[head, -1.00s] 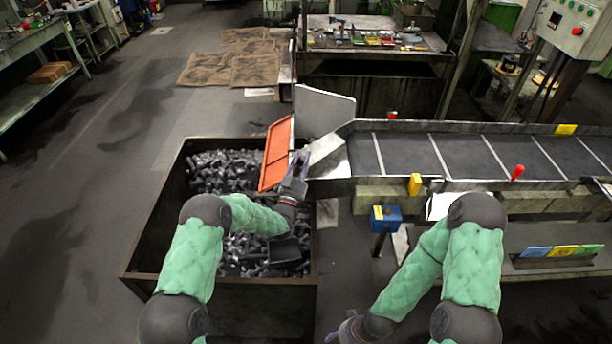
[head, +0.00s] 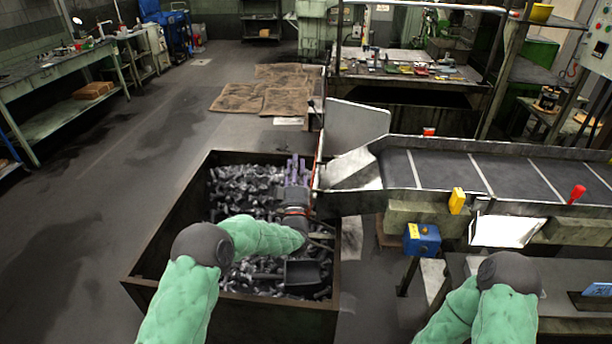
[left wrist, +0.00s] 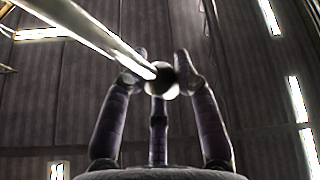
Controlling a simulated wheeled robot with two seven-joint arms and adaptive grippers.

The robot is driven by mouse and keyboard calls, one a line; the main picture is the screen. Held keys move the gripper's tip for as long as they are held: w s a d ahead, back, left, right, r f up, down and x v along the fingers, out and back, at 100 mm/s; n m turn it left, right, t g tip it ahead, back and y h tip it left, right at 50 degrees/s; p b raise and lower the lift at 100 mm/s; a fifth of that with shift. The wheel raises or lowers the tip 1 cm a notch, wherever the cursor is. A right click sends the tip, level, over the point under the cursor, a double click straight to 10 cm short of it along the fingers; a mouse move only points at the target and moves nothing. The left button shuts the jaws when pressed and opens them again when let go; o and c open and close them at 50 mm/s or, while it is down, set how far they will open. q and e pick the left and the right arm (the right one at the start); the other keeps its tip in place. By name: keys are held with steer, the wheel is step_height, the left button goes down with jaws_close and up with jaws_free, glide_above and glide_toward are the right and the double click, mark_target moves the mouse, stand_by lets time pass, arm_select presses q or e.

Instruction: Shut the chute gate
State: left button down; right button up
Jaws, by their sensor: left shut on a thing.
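My left gripper (head: 298,168) is over the bin, just left of the gate.
A dark bin (head: 170,215) full of metal bolts stands under my left arm. The conveyor (head: 440,172) runs right from the chute. A blue box (head: 422,239) on a post and a yellow block (head: 457,201) are in front of it. Open floor lies left of the bin.

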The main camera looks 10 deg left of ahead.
arm_select(q)
steer(key=shift+a+f+n+g+y+b, duration=0.2)
steer(key=shift+a+n+y+b, duration=0.4)
steer(key=shift+n, duration=0.3)
steer(key=shift+a+f+n+g+y+b, duration=0.2)
steer(key=shift+a+n+y+b, duration=0.35)
steer(key=shift+n, duration=0.35)
steer(key=shift+a+f, duration=0.1)
steer(key=c, duration=1)
jaws_free()
steer(key=shift+a+f, duration=0.1)
steer(key=shift+a, duration=0.1)
steer(key=shift+d, duration=0.2)
steer(key=v, duration=1.2)
